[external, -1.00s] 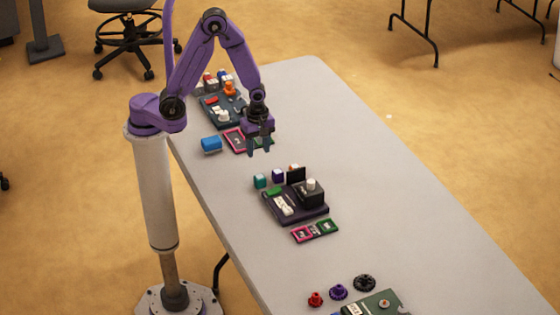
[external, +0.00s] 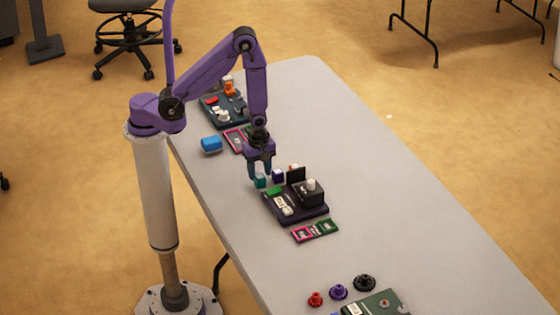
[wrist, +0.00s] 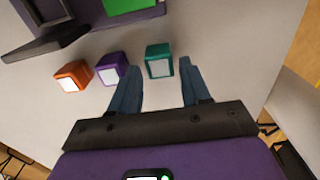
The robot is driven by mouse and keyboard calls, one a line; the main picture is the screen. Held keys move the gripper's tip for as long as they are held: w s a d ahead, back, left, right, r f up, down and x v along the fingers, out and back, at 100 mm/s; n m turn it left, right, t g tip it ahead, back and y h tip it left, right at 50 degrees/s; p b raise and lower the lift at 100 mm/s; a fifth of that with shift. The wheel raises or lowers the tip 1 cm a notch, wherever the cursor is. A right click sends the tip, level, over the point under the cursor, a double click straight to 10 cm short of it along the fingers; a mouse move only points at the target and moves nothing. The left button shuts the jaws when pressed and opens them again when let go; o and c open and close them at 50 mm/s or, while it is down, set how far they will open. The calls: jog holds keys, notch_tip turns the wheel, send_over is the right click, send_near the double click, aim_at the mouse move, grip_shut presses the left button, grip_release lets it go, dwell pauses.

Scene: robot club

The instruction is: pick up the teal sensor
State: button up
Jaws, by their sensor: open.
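The teal sensor (wrist: 159,60) is a small teal cube with a white face. In the wrist view it lies just beyond the fingertips, near the middle of the gap between them. In the external view the teal sensor (external: 261,181) stands on the table, close to the lowered fingers. My gripper (wrist: 158,70) is open and empty, with its two blue-grey fingers apart. In the external view my gripper (external: 260,172) points down above the table; whether the fingertips touch the sensor cannot be told.
A purple cube (wrist: 112,68) and an orange cube (wrist: 73,76) sit left of the teal sensor in the wrist view. A dark tray (external: 310,215) with parts lies close by. A blue object (external: 211,144) lies behind. The table's right side is clear.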

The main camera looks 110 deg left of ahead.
jog(key=shift+f, duration=1.4)
jog(key=c, duration=0.7)
jog(key=shift+r, duration=0.1)
